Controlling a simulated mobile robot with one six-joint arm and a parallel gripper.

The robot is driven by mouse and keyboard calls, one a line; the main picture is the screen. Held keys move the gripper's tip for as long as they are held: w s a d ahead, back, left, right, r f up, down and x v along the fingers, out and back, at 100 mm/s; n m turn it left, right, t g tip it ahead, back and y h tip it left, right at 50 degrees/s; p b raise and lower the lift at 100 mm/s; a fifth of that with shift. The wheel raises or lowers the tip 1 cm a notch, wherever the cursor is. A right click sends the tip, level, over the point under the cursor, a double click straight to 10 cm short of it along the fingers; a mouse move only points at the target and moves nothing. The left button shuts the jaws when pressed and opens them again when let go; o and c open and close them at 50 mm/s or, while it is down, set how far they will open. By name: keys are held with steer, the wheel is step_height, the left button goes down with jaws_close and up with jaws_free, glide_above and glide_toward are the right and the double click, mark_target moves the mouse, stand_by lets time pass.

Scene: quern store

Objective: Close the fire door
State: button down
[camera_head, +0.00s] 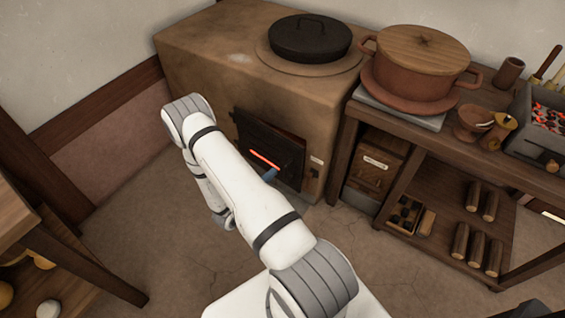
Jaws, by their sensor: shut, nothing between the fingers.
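The fire door (289,160) is a dark metal panel low on the front of the clay stove (205,55). It stands ajar, with a glowing red-orange slit along its edge. My white arm crosses in front and hides the door's lower left part. Most of my gripper is hidden behind the arm. A small blue-grey piece that looks like the tip of my gripper (270,174) shows past the arm, in front of the door. It looks shut and empty; I cannot tell whether it touches the door.
A black lidded pan (309,38) sits on the stove. To the right, a wooden bench (345,127) carries a clay pot (421,58) and a coal tray (517,134), with logs (461,241) on its lower shelf. A table (15,216) stands at left. The floor between is clear.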

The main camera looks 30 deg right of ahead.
mark_target(299, 147)
steer(key=b+x, duration=0.2)
steer(key=x, duration=1.1)
steer(key=shift+w+d+b, duration=0.1)
steer(key=shift+b, duration=0.25)
steer(key=shift+w, duration=0.1)
